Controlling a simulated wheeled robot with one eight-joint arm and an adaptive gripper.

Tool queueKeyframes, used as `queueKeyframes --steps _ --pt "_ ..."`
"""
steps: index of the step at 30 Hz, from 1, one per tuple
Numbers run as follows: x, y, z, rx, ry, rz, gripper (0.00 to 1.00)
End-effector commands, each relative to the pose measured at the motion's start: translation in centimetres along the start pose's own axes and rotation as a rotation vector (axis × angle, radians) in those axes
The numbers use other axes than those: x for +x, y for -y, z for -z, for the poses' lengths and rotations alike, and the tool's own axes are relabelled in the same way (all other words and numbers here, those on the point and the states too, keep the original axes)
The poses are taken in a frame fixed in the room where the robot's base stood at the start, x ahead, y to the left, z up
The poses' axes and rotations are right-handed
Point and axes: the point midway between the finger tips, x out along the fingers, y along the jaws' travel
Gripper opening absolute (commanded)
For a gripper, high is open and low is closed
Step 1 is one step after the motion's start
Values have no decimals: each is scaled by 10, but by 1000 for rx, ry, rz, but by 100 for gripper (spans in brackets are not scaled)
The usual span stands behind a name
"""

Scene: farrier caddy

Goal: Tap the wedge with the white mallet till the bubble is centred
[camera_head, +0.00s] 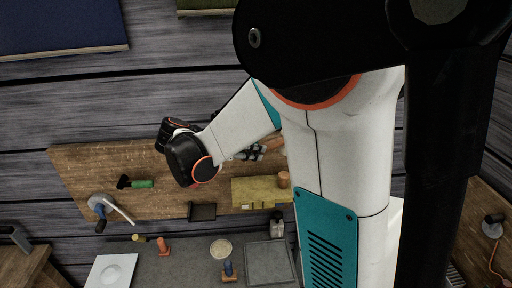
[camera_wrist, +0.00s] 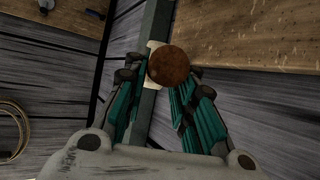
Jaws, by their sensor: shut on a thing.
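In the wrist view my gripper (camera_wrist: 160,88) has its teal fingers closed around a tool seen end-on. Its round brown end (camera_wrist: 169,65) faces the camera, and a whitish part (camera_wrist: 152,55) shows behind it; this looks like the white mallet. In the head view my gripper (camera_head: 250,153) is over the wooden bench, partly hidden by my arm, with a brown handle-like piece (camera_head: 275,145) beside it. I cannot make out the wedge or the bubble in either view.
A yellowish block (camera_head: 255,192) with a brown peg (camera_head: 284,179) stands on the wooden bench (camera_head: 85,160). A green-handled tool (camera_head: 140,184) and a dark tray (camera_head: 202,212) lie to its left. A grey surface with small items is in front. My arm covers the right side.

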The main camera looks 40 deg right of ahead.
Motion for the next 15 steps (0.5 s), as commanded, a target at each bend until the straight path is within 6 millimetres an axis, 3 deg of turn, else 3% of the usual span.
queueKeyframes --steps 9,15 --pt "-2 0 -2 -2 -15 0 0" --pt "8 0 -19 -1 -13 0 0"
